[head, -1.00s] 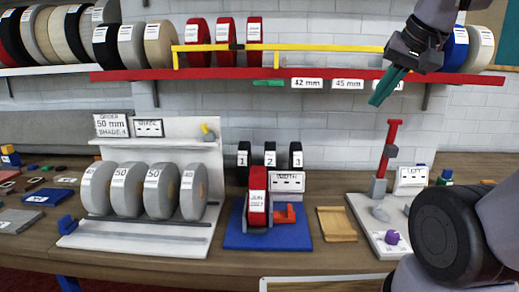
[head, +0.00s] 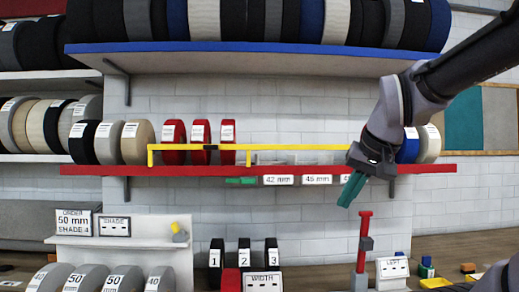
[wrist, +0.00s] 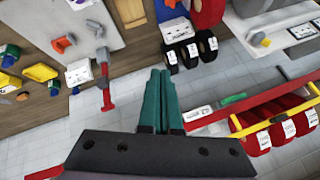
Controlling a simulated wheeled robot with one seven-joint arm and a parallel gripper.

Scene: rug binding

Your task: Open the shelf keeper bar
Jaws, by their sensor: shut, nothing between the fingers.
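The yellow keeper bar (head: 290,147) runs level along the front of the red shelf (head: 220,170), on yellow posts, in front of three red rolls (head: 200,141). A small dark piece (head: 211,148) sits on the bar. A green piece (head: 240,181) is under the shelf's front edge. The bar also shows in the wrist view (wrist: 275,119), at the right. My gripper (head: 350,190) has teal fingers, shut and empty, pointing down in front of the shelf's right part. It is right of the green piece and apart from it. My wrist hides the bar's right end.
Beige, grey and black rolls (head: 138,142) stand left of the bar, and a blue roll (head: 408,145) to its right. A blue shelf (head: 240,60) with rolls is above. A red post (head: 363,240) stands below my gripper. Bare wall lies between shelf and bench.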

